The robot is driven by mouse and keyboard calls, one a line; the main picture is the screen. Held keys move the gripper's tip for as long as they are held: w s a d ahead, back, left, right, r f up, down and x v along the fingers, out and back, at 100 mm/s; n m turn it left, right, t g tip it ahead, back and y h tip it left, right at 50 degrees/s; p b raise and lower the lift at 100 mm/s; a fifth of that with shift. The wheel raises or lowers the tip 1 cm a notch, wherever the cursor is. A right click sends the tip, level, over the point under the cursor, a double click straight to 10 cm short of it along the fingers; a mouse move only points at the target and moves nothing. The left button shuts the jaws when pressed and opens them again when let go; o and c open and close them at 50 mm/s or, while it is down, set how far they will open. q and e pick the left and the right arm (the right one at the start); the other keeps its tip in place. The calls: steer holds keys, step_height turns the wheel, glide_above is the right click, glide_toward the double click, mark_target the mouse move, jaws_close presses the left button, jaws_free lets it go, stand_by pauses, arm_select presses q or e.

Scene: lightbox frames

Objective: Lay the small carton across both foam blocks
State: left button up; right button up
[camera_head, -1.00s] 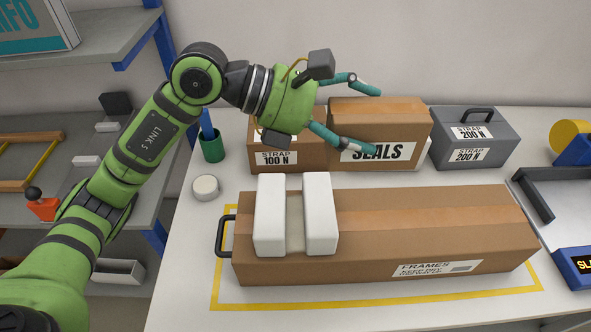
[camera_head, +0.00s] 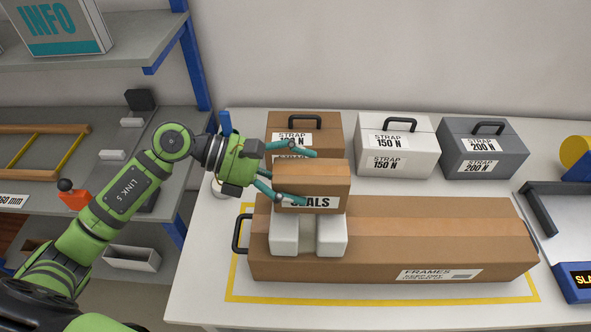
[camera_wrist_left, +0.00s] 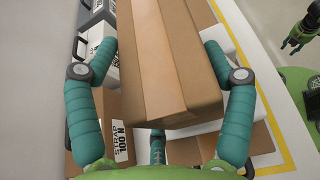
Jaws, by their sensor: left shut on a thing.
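The small brown carton (camera_head: 312,172), marked SEALS, is between the teal fingers of my left gripper (camera_head: 290,172), which is shut on it. It also fills the middle of the left wrist view (camera_wrist_left: 165,60). The carton is level and spans over both white foam blocks, the left one (camera_head: 285,240) and the right one (camera_head: 332,240). It hides their rear parts. I cannot tell whether it touches their tops. The blocks lie side by side, a narrow gap apart, on the long FRAMES carton (camera_head: 430,235). My right gripper (camera_wrist_left: 296,36) shows small at the left wrist view's upper right.
Behind stand a brown strap case (camera_head: 290,121), a white one (camera_head: 396,150) and a grey one (camera_head: 483,150). A yellow line (camera_head: 380,299) frames the long carton. A grey-framed tray (camera_head: 540,205) is at the right. Shelves (camera_head: 100,60) stand at the left.

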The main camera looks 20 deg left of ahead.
arm_select(q)
steer(key=shift+f, duration=0.1)
steer(key=shift+f, duration=0.1)
steer(key=shift+f+b, duration=0.55)
steer(key=shift+b, duration=0.4)
steer(key=o, duration=1.3)
